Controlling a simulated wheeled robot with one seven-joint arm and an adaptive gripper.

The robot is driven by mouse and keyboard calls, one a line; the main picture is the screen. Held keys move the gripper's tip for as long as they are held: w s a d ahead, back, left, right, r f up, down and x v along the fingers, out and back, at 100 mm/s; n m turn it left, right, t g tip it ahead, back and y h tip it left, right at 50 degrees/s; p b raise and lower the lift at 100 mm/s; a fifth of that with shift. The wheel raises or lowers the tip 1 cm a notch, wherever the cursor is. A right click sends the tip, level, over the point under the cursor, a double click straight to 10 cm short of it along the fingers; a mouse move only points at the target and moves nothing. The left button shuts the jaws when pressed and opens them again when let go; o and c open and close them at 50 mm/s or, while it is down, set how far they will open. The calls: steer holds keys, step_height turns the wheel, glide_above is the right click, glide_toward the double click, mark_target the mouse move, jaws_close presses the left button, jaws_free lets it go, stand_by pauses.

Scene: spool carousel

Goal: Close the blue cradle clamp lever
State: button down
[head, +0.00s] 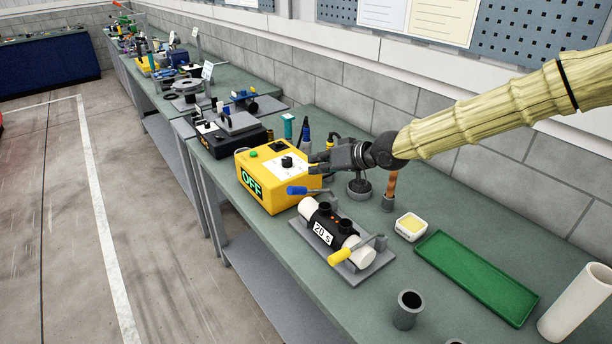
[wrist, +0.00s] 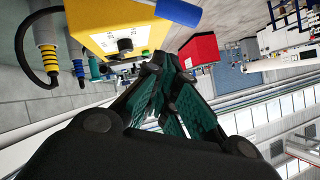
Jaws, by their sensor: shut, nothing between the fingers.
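The blue clamp lever (head: 297,190) is at the far end of the grey cradle (head: 375,265), with its blue grip pointing left towards the yellow box. Its blue grip (wrist: 180,12) also shows at the top edge of the wrist view. A white pipe (head: 309,207) with a black sleeve marked "20 s" lies in the cradle. The yellow-gripped lever (head: 341,256) is at the near end. My gripper (head: 314,164) is shut and empty, above and a little beyond the blue lever, apart from it. Its closed fingers (wrist: 172,62) show in the wrist view.
The yellow box (head: 283,204) reading "OFF" stands just left of my gripper. A green tray (head: 475,277), a small white dish with yellow contents (head: 411,226) and a dark cup (head: 408,309) are on the right. A white tube (head: 577,303) stands near the right edge.

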steer(key=s+a, duration=0.1)
steer(key=p, duration=0.1)
glide_above(306, 192)
step_height(306, 192, down, 4)
steer(key=shift+f, duration=0.1)
stand_by(0.4)
steer(key=shift+s, duration=0.15)
